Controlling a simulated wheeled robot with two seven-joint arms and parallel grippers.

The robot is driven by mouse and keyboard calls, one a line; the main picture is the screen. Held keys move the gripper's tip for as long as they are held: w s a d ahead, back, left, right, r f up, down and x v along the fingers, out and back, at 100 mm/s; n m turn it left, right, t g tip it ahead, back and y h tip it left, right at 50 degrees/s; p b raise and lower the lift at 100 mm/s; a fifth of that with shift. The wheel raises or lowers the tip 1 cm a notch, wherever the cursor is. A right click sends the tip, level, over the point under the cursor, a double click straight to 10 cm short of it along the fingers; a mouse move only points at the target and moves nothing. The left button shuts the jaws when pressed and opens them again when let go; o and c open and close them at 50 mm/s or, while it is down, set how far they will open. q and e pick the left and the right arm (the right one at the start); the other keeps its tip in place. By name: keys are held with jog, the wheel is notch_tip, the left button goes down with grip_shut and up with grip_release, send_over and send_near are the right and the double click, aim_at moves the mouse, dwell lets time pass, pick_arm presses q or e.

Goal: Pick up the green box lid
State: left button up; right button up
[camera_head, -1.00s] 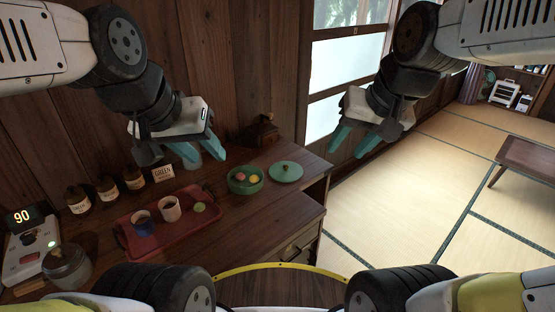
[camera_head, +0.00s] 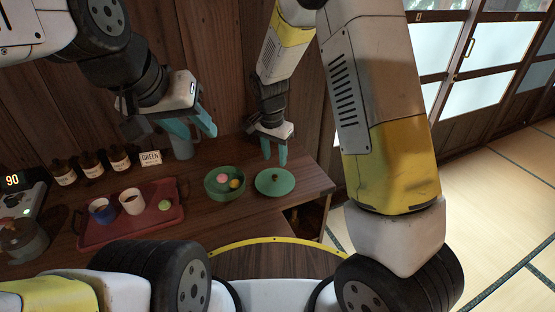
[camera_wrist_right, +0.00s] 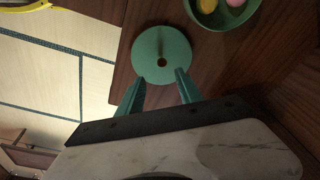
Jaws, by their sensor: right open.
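The round green box lid (camera_head: 274,187) lies flat on the wooden counter, its small dark knob up. It also shows in the right wrist view (camera_wrist_right: 150,45). My right gripper (camera_head: 275,158) is open and empty above the lid's far side. In the right wrist view its fingertips (camera_wrist_right: 160,77) point toward the lid's near edge, one on each side. The open green box (camera_head: 212,193) stands just left of the lid and holds pink and yellow balls. My left gripper (camera_head: 196,134) hovers further left over the counter's back, its fingers apart and empty.
A red tray (camera_head: 130,230) with a blue cup, a pale cup and a green item is at the left. Jars and a "GREEN" sign (camera_head: 151,158) line the wall. The counter's right edge is close to the lid.

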aim_at(275, 176)
jog(key=shift+w+f, duration=0.3)
jog(key=shift+f, duration=0.45)
jog(key=f, duration=0.7)
jog(key=shift+w+f, duration=0.1)
jog(key=shift+w, duration=0.15)
grip_shut()
